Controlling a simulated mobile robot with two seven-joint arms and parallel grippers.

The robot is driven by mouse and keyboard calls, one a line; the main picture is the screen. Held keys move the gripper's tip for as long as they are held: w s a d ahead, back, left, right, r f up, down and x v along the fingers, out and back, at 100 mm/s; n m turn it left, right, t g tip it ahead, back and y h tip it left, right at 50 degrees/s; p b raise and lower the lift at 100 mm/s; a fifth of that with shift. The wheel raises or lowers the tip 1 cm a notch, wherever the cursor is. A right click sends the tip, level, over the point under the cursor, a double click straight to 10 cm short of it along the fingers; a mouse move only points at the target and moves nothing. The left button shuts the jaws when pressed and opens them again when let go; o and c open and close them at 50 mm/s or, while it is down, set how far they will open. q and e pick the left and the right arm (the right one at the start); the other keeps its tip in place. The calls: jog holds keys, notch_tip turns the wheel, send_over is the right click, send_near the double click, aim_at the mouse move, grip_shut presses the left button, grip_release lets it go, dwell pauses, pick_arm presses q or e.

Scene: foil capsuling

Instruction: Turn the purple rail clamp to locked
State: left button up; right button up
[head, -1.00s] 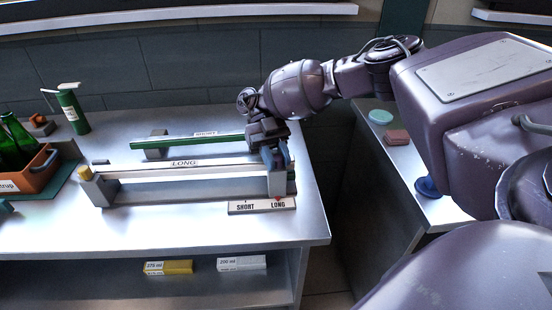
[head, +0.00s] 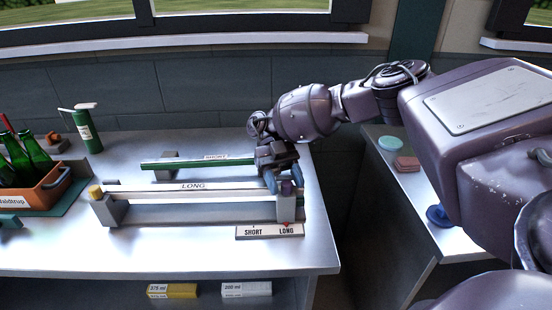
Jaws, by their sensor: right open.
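The purple rail clamp (head: 287,187) sits on top of the grey end post (head: 285,207) at the right end of the front rail (head: 200,195). It is small and partly hidden, and I cannot read whether it is locked. My right gripper (head: 284,179) points down over this post. Its blue-tipped fingers are open, one on each side of the clamp; I cannot tell whether they touch it. A red pointer sits by LONG on the SHORT/LONG plate (head: 269,231) in front of the post. My left gripper is not in view.
A yellow knob (head: 95,191) tops the left post. Behind is a green rail (head: 197,164) marked SHORT. Green bottles stand in an orange crate (head: 45,193) at left, near a green lever tool (head: 86,130). Boxes lie on the lower shelf.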

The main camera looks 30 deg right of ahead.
jog(key=shift+w+d+r, duration=0.1)
jog(key=shift+w+r, duration=0.05)
jog(key=shift+w, duration=0.5)
jog(key=shift+b+v, duration=0.8)
jog(key=shift+v, duration=0.3)
jog(key=shift+b+v, duration=1)
jog(key=shift+v, duration=0.35)
pick_arm(q)
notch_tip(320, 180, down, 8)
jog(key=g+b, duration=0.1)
jog(key=b, duration=0.5)
pick_arm(e)
jog(key=v, duration=0.3)
jog(key=shift+w+d+r, duration=0.2)
jog(key=shift+w+r, duration=0.1)
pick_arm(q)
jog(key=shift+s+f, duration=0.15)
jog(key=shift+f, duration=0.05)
